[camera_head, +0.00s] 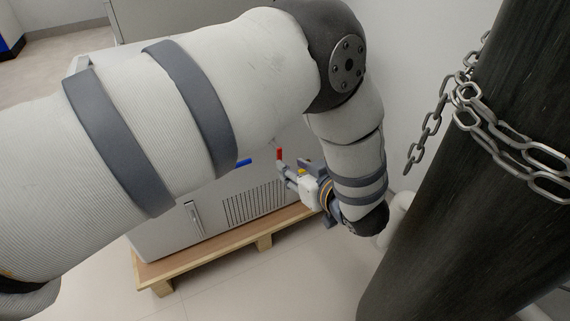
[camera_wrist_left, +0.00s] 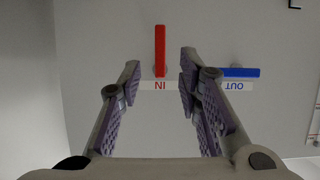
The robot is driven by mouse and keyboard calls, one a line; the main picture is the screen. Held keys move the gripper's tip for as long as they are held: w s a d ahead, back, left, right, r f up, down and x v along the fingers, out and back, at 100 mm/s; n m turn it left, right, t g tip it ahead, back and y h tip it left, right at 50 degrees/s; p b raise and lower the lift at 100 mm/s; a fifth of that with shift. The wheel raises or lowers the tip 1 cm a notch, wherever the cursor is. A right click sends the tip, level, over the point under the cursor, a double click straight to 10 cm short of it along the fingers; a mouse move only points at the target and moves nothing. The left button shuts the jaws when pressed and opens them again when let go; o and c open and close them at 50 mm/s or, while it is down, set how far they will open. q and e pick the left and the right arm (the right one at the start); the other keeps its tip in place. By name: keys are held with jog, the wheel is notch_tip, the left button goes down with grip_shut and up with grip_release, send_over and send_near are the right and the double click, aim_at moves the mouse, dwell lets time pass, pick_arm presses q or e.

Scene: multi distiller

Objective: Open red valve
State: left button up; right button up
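The red valve (camera_wrist_left: 160,50) is a slim red handle on the grey front of a cabinet. In the left wrist view it is upright in the picture, above an upside-down "IN" label. It also shows in the head view (camera_head: 279,154), just beyond my fingertips. My left gripper (camera_wrist_left: 160,75) is open, with a purple-padded finger on each side of the valve's lower end. No contact with the handle is visible. The gripper also shows in the head view (camera_head: 284,173), pointing left toward the cabinet. My right gripper is not in view.
A blue handle (camera_wrist_left: 240,72) lies horizontal beside the right finger, above an "OUT" label. The cabinet (camera_head: 170,230) stands on a wooden pallet (camera_head: 235,242). A dark cylinder (camera_head: 470,180) wrapped with a metal chain (camera_head: 500,160) stands close on the right. Bare floor shows in front.

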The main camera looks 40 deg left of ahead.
pick_arm(q)
jog(key=b+x, duration=0.2)
jog(key=x, duration=0.6)
jog(key=shift+a+f+b, duration=0.1)
jog(key=shift+f+b, duration=0.2)
grip_shut()
